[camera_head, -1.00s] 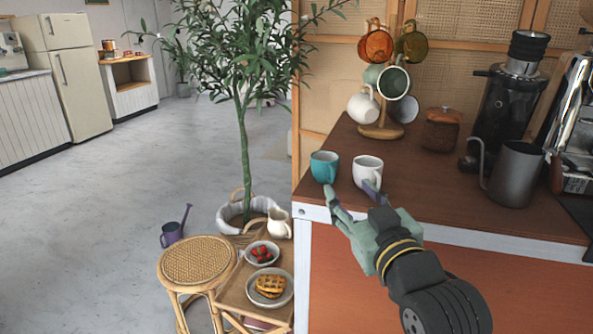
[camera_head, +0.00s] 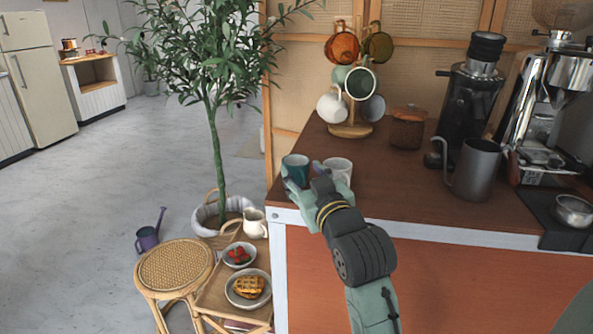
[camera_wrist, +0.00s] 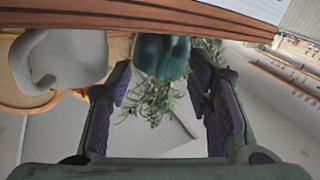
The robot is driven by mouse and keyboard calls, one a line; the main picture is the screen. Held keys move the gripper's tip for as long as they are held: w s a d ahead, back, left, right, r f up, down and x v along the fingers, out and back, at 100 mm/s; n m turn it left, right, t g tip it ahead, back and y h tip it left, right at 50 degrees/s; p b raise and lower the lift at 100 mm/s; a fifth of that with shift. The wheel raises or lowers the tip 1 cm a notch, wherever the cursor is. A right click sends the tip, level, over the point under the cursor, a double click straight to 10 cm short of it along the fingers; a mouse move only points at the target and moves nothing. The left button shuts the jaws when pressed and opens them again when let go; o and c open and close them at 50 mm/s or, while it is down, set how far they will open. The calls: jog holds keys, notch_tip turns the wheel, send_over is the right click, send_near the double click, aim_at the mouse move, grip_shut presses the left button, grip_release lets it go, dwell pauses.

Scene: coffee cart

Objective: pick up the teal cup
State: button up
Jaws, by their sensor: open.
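The teal cup (camera_head: 294,163) stands near the front left corner of the brown counter. My gripper (camera_head: 303,175) is at the cup, with its fingers open and partly covering the cup's lower part. In the wrist view the picture is upside down, and the teal cup (camera_wrist: 162,52) appears ahead of the gap between the two open fingers (camera_wrist: 160,90). Nothing is held. From these views I cannot tell whether a finger touches the cup.
A white cup (camera_head: 339,168) stands close to the right of the teal cup; it also shows in the wrist view (camera_wrist: 62,62). Behind them is a mug tree (camera_head: 352,130). A metal pitcher (camera_head: 476,170) and grinder (camera_head: 470,105) stand further right.

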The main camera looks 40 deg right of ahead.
jog(key=shift+c, duration=0.2)
grip_shut()
dwell(0.5)
dwell(0.3)
